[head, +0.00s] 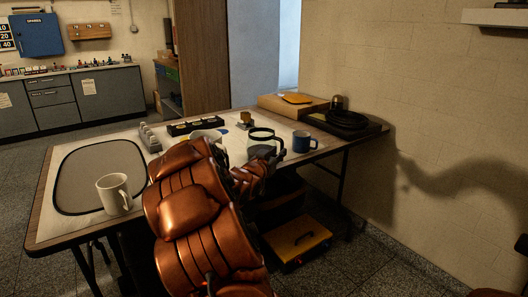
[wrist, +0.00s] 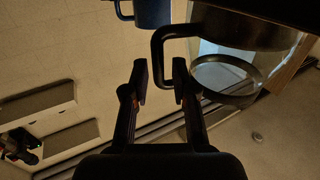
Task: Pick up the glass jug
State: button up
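The glass jug (head: 264,150) stands on the table, with a clear body, a dark rim and a black handle. In the wrist view, the jug (wrist: 228,78) is at the upper right and its black handle reaches left toward my fingertips. My gripper (wrist: 160,76) is open, with the lower part of the handle in line with the gap between its fingers. I cannot tell whether the fingers touch the handle. In the head view, my gripper (head: 250,180) is close in front of the jug, and my arm hides part of it.
A blue mug (head: 304,142) stands just right of the jug and shows in the wrist view (wrist: 152,12).

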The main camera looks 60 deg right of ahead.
jog(key=d, duration=0.3)
jog(key=shift+s+f, duration=0.25)
jog(key=shift+f, duration=0.05)
jog(key=shift+d+r, duration=0.1)
jog(key=shift+d, duration=0.2)
grip_shut()
